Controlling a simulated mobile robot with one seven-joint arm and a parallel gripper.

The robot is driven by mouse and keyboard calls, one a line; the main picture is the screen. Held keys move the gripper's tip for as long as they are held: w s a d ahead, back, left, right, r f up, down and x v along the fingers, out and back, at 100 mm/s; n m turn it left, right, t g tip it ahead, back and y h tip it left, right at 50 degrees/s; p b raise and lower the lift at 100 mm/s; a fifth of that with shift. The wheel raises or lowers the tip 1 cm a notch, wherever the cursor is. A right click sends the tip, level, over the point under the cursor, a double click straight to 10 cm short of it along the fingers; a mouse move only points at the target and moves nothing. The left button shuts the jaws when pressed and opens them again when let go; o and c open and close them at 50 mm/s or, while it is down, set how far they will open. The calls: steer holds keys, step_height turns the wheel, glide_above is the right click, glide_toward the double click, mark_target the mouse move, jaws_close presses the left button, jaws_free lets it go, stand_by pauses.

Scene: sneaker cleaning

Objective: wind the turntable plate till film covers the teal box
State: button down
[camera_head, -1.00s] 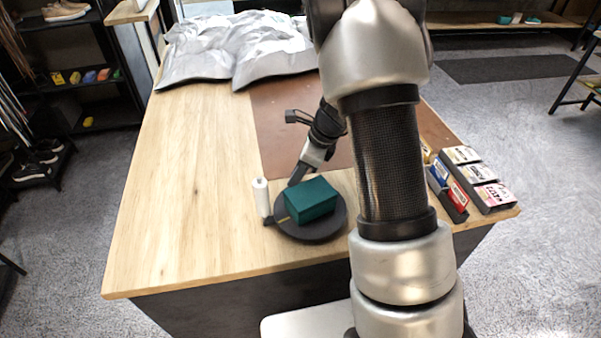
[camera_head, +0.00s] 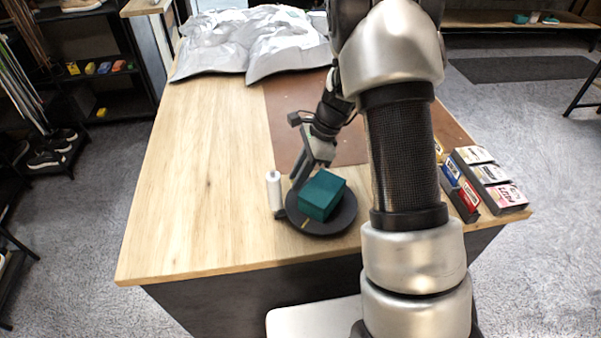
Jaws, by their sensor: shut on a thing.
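The teal box (camera_head: 322,195) sits on the dark round turntable plate (camera_head: 340,223), near the front of the wooden table. One corner of the box faces me. No film can be made out on the box at this size. A white upright roll (camera_head: 274,190), likely the film, stands just left of the plate. My gripper (camera_head: 297,184) points down at the plate's back-left rim, between the roll and the box. It is shut at the rim, but the fingertips are small and the exact grip is hard to see. A small yellowish mark (camera_head: 305,224) shows on the plate's front left.
My arm hides part of the table's right side. A brown mat (camera_head: 290,115) lies behind the plate. Grey crumpled sheeting (camera_head: 250,45) covers the back. Holders with small boxes (camera_head: 485,180) stand at the right edge. The table's left side is clear.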

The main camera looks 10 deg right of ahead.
mark_target(286, 205)
steer(key=shift+s+a+n+g, duration=0.35)
steer(key=shift+s+n, duration=0.1)
steer(key=shift+n, duration=0.4)
steer(key=shift+s+a+n+g, duration=0.35)
steer(key=shift+s+n, duration=0.1)
steer(key=shift+n, duration=0.4)
steer(key=shift+s+a+n+g+h, duration=0.2)
steer(key=shift+s+n, duration=0.25)
steer(key=shift+n, duration=0.3)
steer(key=shift+s+a+n+g+h, duration=0.1)
steer(key=shift+s+n+g+h, duration=0.15)
steer(key=shift+s+n, duration=0.35)
steer(key=shift+f+n, duration=0.1)
steer(key=shift+n, duration=0.25)
steer(key=c, duration=1.9)
jaws_free()
steer(key=shift+w, duration=0.1)
steer(key=v, duration=1.7)
steer(key=shift+w+d, duration=0.15)
steer(key=shift+w, duration=0.05)
